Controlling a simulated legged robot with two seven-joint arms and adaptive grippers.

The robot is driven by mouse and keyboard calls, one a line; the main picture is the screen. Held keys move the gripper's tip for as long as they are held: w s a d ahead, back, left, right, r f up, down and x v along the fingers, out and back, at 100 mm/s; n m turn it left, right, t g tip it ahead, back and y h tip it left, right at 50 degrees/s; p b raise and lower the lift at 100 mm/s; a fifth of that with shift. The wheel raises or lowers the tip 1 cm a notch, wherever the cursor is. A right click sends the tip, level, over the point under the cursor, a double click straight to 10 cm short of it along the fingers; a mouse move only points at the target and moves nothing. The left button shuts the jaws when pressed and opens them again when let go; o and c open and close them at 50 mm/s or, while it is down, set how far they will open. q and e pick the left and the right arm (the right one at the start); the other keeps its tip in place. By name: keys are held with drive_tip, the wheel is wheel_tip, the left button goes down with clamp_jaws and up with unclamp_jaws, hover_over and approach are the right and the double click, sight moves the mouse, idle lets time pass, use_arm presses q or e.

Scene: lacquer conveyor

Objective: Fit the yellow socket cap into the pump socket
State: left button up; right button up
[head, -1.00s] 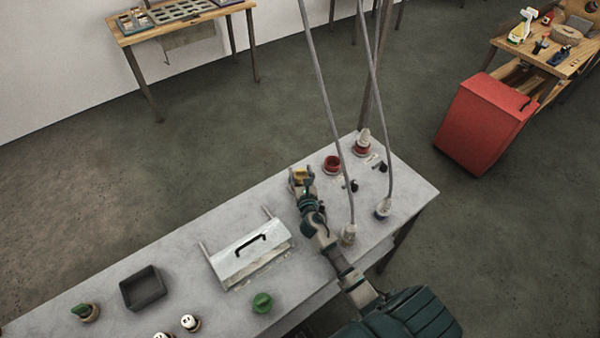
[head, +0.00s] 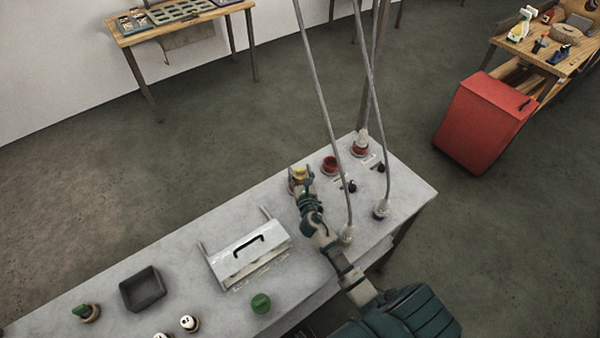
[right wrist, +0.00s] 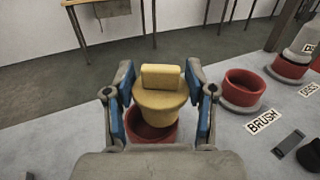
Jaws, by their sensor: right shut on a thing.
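The yellow socket cap (right wrist: 161,88) is upright between the blue-padded fingers of my right gripper (right wrist: 160,98), which is shut on it. A red socket ring (right wrist: 152,132) is directly under the cap in the right wrist view. Its near rim and part of its inside show; whether the cap's lower end touches it I cannot tell. No label shows on this socket. In the head view my right gripper (head: 301,180) and the yellow cap (head: 299,172) are near the far edge of the grey table, over the ring. My left gripper is not in view.
A red socket labelled BRUSH (right wrist: 244,88) stands to the right, with a filled socket labelled DISCS (right wrist: 291,66) beyond. Two hanging cords (head: 322,100) come down close to my right arm. A white lidded box (head: 249,257) and a grey bin (head: 142,289) stand left on the table.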

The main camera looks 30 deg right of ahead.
sight(297, 180)
drive_tip(key=shift+a+r+p, duration=0.35)
drive_tip(key=shift+a, duration=0.2)
idle(1.2)
drive_tip(key=shift+f+b, duration=1.5)
drive_tip(key=shift+f, duration=0.6)
drive_tip(key=o, duration=1.1)
